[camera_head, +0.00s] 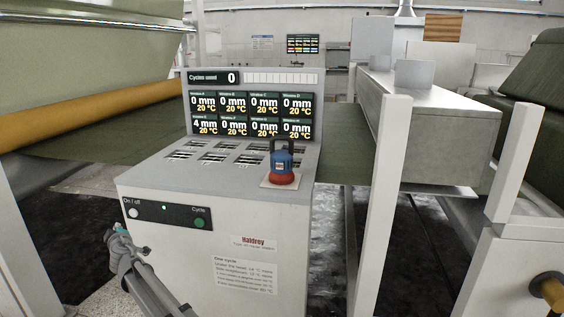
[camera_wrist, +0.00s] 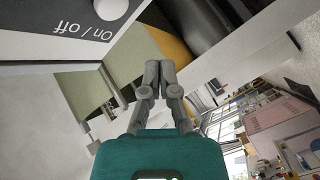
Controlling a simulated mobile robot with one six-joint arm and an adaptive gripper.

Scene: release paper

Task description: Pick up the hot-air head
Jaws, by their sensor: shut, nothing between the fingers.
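The hot-air head (camera_head: 283,165) has a blue body, a red base and a black handle loop on top. It stands upright on a small pale pad (camera_head: 267,183) at the right of the grey cabinet's top (camera_head: 225,178). My gripper (camera_head: 117,227) is at the cabinet's left front edge, below the On / off button, well to the left of and lower than the head. In the wrist view my gripper (camera_wrist: 153,64) has its fingertips together with nothing between them. The hot-air head does not show in the wrist view.
The cabinet carries slotted openings (camera_head: 210,152), a display panel (camera_head: 250,104) and a front strip with On / off (camera_head: 132,212) and Cycle (camera_head: 200,223) buttons. A white post (camera_head: 392,190) stands right of the cabinet. A yellow roller (camera_head: 90,108) lies at the left.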

